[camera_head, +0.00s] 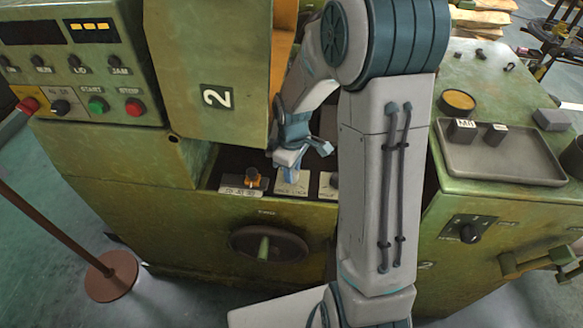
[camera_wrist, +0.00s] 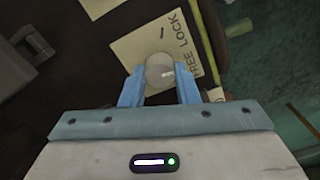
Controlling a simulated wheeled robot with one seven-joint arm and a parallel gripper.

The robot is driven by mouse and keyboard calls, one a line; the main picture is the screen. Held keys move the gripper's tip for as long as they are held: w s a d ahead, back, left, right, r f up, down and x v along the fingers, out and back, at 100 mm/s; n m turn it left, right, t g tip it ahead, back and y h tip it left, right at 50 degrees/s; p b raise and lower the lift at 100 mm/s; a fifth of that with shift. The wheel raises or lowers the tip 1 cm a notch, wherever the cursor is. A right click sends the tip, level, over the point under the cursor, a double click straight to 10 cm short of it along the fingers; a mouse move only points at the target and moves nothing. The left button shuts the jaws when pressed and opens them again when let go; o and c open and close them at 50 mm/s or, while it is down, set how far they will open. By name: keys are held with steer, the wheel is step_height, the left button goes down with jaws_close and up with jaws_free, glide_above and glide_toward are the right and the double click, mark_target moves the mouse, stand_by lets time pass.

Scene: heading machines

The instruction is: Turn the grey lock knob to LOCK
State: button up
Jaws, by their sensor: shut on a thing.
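The grey lock knob (camera_wrist: 160,71) is round and sits on a pale plate (camera_wrist: 150,45) lettered FREE and LOCK in the wrist view. A short light mark on the knob's face points towards the right, on the lettered side. My gripper (camera_wrist: 160,80) is shut on the knob, one blue finger on each side of it. In the head view my gripper (camera_head: 288,160) is at the pale plate (camera_head: 292,182) in the machine's recess. There the knob is hidden behind my fingers.
An orange-topped knob (camera_head: 252,178) on its own plate stands left of my gripper. Another plate with a dark knob (camera_head: 334,180) is close on the right, beside my arm. A handwheel (camera_head: 268,244) is below.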

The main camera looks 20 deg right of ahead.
steer(key=n+p, duration=0.1)
steer(key=n, duration=0.2)
steer(key=n+p, duration=0.2)
steer(key=n, duration=0.1)
steer(key=shift+r+n, duration=0.2)
steer(key=shift+n, duration=0.1)
steer(key=n+p, duration=0.2)
steer(key=n, duration=0.1)
steer(key=shift+n+p, duration=1.1)
steer(key=shift+n, duration=0.6)
steer(key=shift+w+f, duration=0.1)
steer(key=o, duration=1)
step_height(320, 180, up, 14)
steer(key=shift+f+p, duration=0.1)
steer(key=shift+p, duration=0.75)
